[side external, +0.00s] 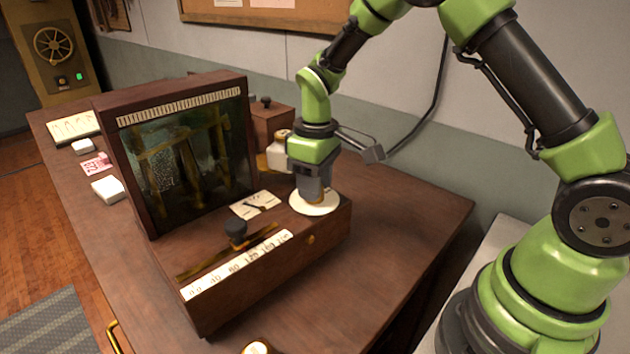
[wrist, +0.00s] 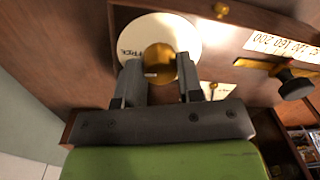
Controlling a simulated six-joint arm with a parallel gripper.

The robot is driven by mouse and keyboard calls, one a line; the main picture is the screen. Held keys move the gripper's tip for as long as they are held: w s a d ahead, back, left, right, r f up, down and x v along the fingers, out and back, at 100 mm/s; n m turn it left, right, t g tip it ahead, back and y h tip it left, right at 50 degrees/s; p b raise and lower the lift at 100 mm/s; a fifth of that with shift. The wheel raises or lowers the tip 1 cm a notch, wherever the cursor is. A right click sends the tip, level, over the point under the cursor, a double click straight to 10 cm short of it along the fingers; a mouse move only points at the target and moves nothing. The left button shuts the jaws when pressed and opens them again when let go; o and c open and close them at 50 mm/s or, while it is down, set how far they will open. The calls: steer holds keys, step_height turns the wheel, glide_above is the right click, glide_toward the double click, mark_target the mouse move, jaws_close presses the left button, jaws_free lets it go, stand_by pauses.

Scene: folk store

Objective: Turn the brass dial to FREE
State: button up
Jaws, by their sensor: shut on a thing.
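The brass dial (wrist: 159,60) is a round knob in the middle of a white disc (wrist: 183,32), which has dark lettering on its left part, too small to read surely. The disc also shows in the side view (side external: 326,209), on the top right end of a wooden box (side external: 262,280). My gripper (side external: 314,196) points straight down over the disc and hides the dial there. In the wrist view my gripper (wrist: 158,74) has a finger on either side of the dial and is shut on it. I cannot tell which mark the dial points to.
A dark slider knob (side external: 236,230) stands by a numbered scale (side external: 238,266) on the box. A small needle meter (side external: 256,204) lies beside the disc. A framed glass panel (side external: 185,155) rises behind. A white jar (side external: 279,153) stands close behind my gripper. The right table top is clear.

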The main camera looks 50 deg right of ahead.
steer(key=shift+m, duration=0.8)
steer(key=o, duration=0.9)
steer(key=r, duration=0.9)
steer(key=shift+d, duration=0.2)
steer(key=shift+r, duration=0.45)
